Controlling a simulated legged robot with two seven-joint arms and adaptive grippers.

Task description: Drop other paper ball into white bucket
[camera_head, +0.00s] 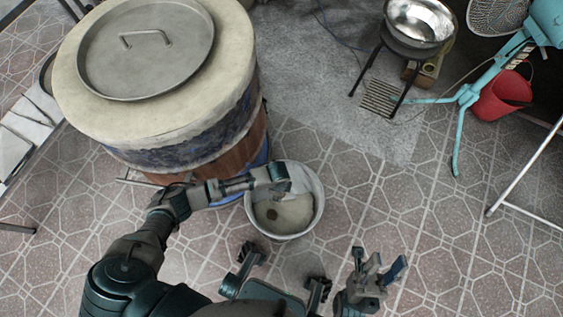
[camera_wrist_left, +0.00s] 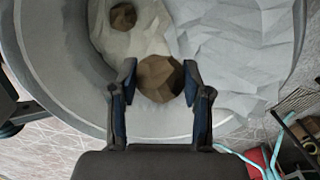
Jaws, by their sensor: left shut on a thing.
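The white bucket (camera_head: 284,236) stands on the tiled floor beside the barrel oven. My left gripper (camera_head: 283,179) is over the back part of its mouth. In the left wrist view, the left gripper (camera_wrist_left: 160,82) is shut on a brown paper ball (camera_wrist_left: 160,77), held between its two fingertips. The head view hides this held ball. Another brown paper ball (camera_wrist_left: 123,17) lies inside the bucket on pale crumpled material; it also shows in the head view (camera_head: 271,213). My right gripper (camera_head: 378,266) is open and empty over the floor, to the right of and nearer than the bucket.
The barrel oven (camera_head: 190,145) with a metal lid (camera_head: 147,52) stands at upper left, close to the bucket. A metal bowl (camera_head: 419,22) on a stand, a red bucket (camera_head: 501,97) and a turquoise stand (camera_head: 466,97) are at upper right. The floor right of the bucket is clear.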

